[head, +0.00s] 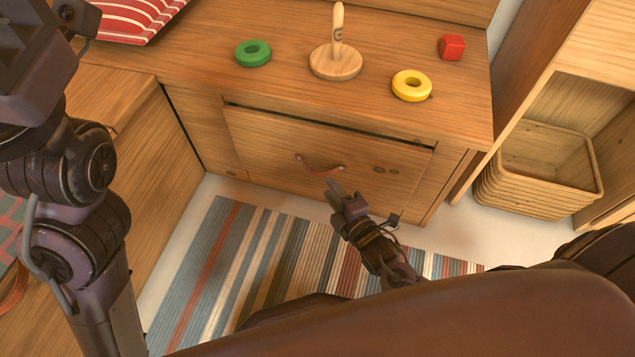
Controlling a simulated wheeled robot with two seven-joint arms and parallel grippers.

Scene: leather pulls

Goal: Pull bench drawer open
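The bench drawer (270,139) is a wide wooden front set in the wooden bench (205,62), with a dark gap along its top edge. I cannot tell whether it stands slightly out or is fully closed. A brown leather pull (318,169) curves across the middle of the front. My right gripper (334,186) is just below the pull, its fingertips pointing up at it. I cannot tell whether it touches the leather or how far its fingers are apart. My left arm fills the left side; the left gripper's fingers do not show clearly.
On the bench top are a green ring (253,53), a wooden peg stand (336,62), a yellow ring (411,86) and a red cube (452,47). A wicker basket (541,170) stands at the right. A striped rug (215,270) covers the floor before the drawer.

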